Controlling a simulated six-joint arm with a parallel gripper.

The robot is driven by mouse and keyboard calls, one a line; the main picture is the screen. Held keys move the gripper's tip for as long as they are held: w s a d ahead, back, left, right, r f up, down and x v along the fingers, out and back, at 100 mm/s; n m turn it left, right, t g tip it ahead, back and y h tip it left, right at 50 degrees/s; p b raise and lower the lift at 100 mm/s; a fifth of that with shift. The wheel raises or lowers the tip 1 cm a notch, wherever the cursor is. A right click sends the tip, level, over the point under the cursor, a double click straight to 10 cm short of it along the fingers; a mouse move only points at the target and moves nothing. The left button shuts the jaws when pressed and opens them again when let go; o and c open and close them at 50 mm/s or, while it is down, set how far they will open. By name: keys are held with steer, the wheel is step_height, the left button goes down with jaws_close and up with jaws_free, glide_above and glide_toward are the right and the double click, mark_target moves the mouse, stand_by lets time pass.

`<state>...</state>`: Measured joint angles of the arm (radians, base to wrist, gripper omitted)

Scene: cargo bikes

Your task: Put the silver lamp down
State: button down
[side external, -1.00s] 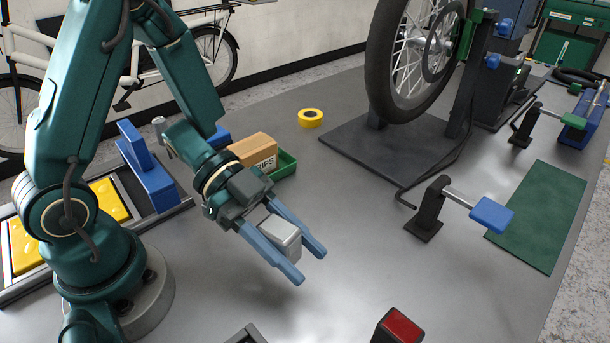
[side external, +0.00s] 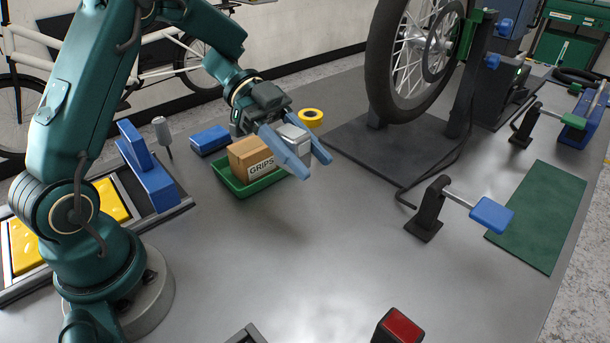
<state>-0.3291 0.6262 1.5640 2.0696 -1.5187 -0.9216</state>
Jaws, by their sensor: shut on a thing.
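The silver lamp (side external: 294,137) is a small boxy silver-grey block held between the two blue fingers of my gripper (side external: 312,164). My gripper is shut on it and holds it above the table, at the right end of the green tray (side external: 236,189). The near finger hides part of the lamp. Whether the lamp is over the tray or just beyond it is hard to tell.
A cardboard box marked GRIPS (side external: 250,160) sits in the tray. A blue box (side external: 209,140) and yellow tape roll (side external: 310,118) lie behind. A wheel stand base (side external: 385,158) and a black clamp (side external: 428,210) stand right. The grey table's middle front is clear.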

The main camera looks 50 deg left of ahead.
steer(key=w, duration=0.2)
steer(key=m+g, duration=0.1)
glide_above(365, 261)
step_height(365, 261, down, 9)
steer(key=shift+r, duration=0.15)
steer(key=shift+f, duration=2)
steer(key=shift+f, duration=0.1)
steer(key=shift+c, duration=2)
jaws_free()
